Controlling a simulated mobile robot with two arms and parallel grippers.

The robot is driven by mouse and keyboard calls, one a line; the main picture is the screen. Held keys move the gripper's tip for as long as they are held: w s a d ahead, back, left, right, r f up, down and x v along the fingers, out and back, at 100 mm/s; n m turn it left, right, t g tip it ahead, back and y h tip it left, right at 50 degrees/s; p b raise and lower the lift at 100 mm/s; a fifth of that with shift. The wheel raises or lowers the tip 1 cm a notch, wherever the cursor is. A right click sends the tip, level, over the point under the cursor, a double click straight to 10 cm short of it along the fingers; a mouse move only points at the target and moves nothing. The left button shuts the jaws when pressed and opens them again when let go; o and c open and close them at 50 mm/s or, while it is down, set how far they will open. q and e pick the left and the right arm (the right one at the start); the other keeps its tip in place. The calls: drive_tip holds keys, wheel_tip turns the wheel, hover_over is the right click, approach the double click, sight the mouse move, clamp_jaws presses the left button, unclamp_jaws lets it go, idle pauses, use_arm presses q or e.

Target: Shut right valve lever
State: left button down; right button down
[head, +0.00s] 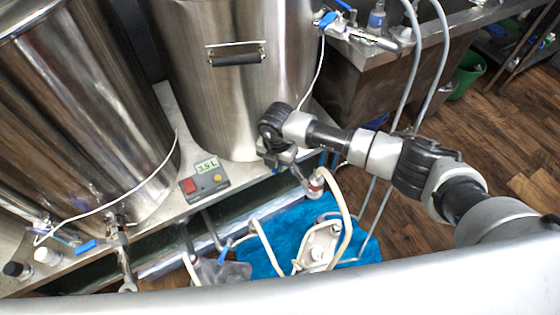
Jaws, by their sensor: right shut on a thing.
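My right arm reaches in from the right, and its gripper (280,163) is at the lower front of the right steel kettle (215,95). The gripper is shut on what appears to be the right valve lever, which the jaws and wrist mostly hide. I cannot make out the lever's angle. The valve's outlet fitting (308,187) shows just below and right of the jaws, with a pale hose (344,205) bending down from it. My left gripper is not in view.
A left kettle (75,110) has a blue-levered valve (87,247). A pump (320,243) and hoses lie below on a blue mat (287,225). A sink (375,62) and grey pipes (437,75) stand right.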

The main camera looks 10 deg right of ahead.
idle(0.4)
drive_tip(key=c, duration=1)
unclamp_jaws()
drive_tip(key=shift+c, duration=0.2)
wheel_tip(320, 180, up, 11)
drive_tip(key=shift+p, duration=0.35)
